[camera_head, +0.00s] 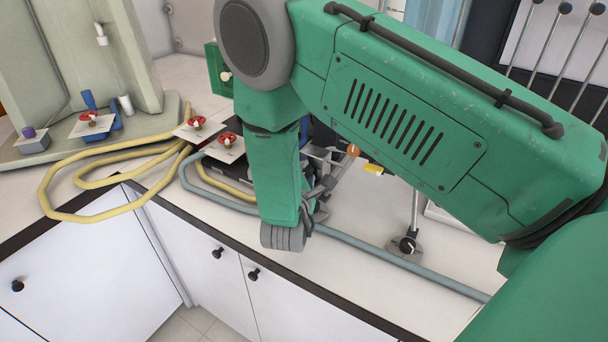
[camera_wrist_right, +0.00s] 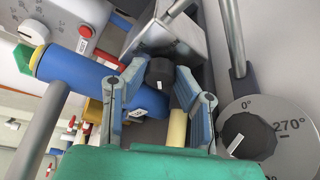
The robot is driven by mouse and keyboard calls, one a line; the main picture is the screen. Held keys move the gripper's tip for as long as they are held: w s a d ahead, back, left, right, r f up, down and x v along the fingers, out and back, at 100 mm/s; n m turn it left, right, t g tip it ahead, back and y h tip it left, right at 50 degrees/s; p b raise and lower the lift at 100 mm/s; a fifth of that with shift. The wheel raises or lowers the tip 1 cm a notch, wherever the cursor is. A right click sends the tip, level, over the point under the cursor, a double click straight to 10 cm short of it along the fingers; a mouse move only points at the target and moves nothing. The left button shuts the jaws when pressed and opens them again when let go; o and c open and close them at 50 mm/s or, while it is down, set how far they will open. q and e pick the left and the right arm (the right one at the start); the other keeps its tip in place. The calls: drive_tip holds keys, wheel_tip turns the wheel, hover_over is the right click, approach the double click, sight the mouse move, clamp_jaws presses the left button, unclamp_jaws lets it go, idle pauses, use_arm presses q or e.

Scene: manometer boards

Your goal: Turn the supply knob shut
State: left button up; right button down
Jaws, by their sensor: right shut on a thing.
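My right gripper (camera_head: 312,195) reaches down over the bench, mostly hidden behind my green arm in the head view. In the right wrist view its two blue-grey fingers (camera_wrist_right: 158,88) stand on either side of a small black knob (camera_wrist_right: 160,73) with a white mark, and are shut on it. No label shows that names this knob as the supply knob. A second black knob (camera_wrist_right: 249,136) sits on a round grey dial marked 0° and 270°, right of the fingers and apart from them. My left gripper is not in view.
Red-handled valves (camera_head: 227,139) stand on the bench, left of my gripper. Yellow hose (camera_head: 62,215) loops at the left. A grey-blue hose (camera_head: 400,262) runs along the front edge. A blue cylinder (camera_wrist_right: 75,75) lies close to the left finger. A dial on a stand (camera_head: 407,244) is at right.

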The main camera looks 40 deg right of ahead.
drive_tip(key=shift+f+m+t+b, duration=0.1)
drive_tip(key=shift+m+t+b, duration=0.55)
drive_tip(key=shift+m, duration=0.65)
drive_tip(key=shift+h, duration=0.3)
drive_tip(key=c, duration=1.6)
unclamp_jaws()
drive_tip(key=shift+d, duration=0.1)
drive_tip(key=shift+o, duration=0.2)
